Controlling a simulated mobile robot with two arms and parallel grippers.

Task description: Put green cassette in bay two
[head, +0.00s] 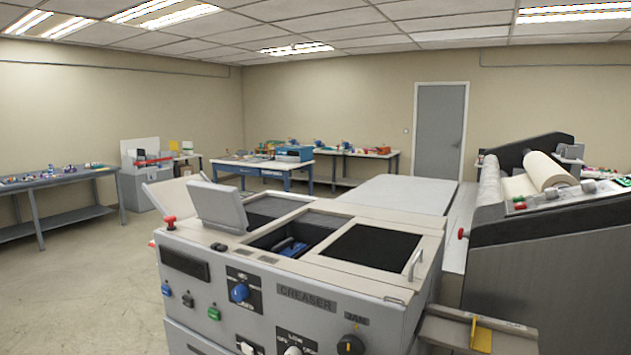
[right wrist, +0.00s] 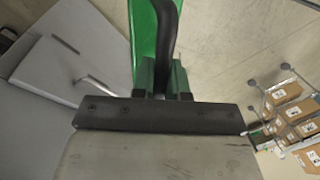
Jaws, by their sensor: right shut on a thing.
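In the right wrist view the green cassette (right wrist: 143,45) with its black handle (right wrist: 167,40) is at the top centre. My right gripper (right wrist: 161,78) is shut on the handle; the cassette's far end is cut off by the frame. In the head view the creaser (head: 290,300) stands in front with bays in its top. The middle bay is open and a blue cassette (head: 291,246) sits low in it. The bay to its right (head: 372,254) looks dark inside. A raised grey lid (head: 219,206) stands by the left bay (head: 275,207). No bay numbers are readable. Neither gripper shows in the head view.
A machine with a white roll (head: 549,171) stands to the right. A tray with a yellow piece (head: 481,336) juts from the creaser's right side. Workbenches (head: 60,179) line the room. Open floor (head: 90,290) lies left. A rack of cardboard boxes (right wrist: 292,112) shows in the right wrist view.

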